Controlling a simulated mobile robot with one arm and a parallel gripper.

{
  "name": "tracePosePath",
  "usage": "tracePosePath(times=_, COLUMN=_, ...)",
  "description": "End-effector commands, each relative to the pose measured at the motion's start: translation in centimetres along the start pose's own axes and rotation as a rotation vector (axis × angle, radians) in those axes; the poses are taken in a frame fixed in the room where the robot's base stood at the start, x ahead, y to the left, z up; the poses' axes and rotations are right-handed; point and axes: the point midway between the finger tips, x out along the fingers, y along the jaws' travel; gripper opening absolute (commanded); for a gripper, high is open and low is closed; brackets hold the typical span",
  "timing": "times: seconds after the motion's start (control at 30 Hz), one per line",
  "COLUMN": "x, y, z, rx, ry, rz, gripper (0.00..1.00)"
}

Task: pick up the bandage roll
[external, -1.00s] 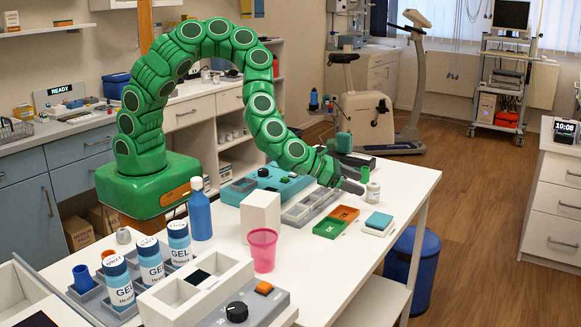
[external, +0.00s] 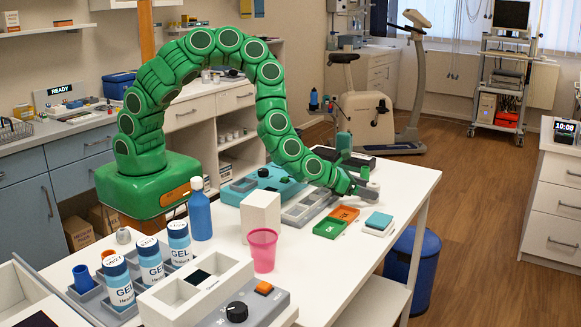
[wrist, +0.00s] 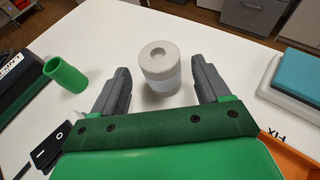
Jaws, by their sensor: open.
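The bandage roll (wrist: 160,68) is a pale, upright cylinder with a small dimple in its top, standing on the white table. In the wrist view it is between the tips of my two grey fingers, with visible gaps on both sides. My gripper (wrist: 162,86) is open around it, low over the table. In the external view my gripper (external: 368,190) is at the table's far right part, and the roll is mostly or wholly hidden behind it.
A green tube (wrist: 65,75) stands left of the fingers. A teal-topped block (wrist: 298,75) lies to the right, near an orange tray (external: 344,213) and a green tray (external: 330,228). A pink cup (external: 262,250) and white block (external: 261,214) stand nearer the camera. The table's edge is close beyond the roll.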

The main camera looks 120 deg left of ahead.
Motion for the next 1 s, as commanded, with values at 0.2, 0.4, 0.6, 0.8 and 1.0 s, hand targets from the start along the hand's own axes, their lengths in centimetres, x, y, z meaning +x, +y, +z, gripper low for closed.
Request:
tracePosePath(times=0.2, x=2.1, y=-0.1, z=-0.4, rx=0.004, ry=0.002, rz=0.000, gripper=0.76)
tracePosePath(times=0.4, x=3.0, y=-0.2, z=-0.2, rx=0.001, ry=-0.001, rz=-0.001, gripper=0.76)
tracePosePath(times=0.6, x=3.0, y=-0.2, z=-0.2, rx=0.001, ry=0.000, rz=-0.001, gripper=0.76)
tracePosePath(times=0.8, x=3.0, y=-0.2, z=-0.2, rx=0.001, ry=0.001, rz=-0.002, gripper=0.51)
tracePosePath(times=1.0, x=3.0, y=-0.2, z=-0.2, rx=0.001, ry=0.001, rz=-0.002, gripper=0.21)
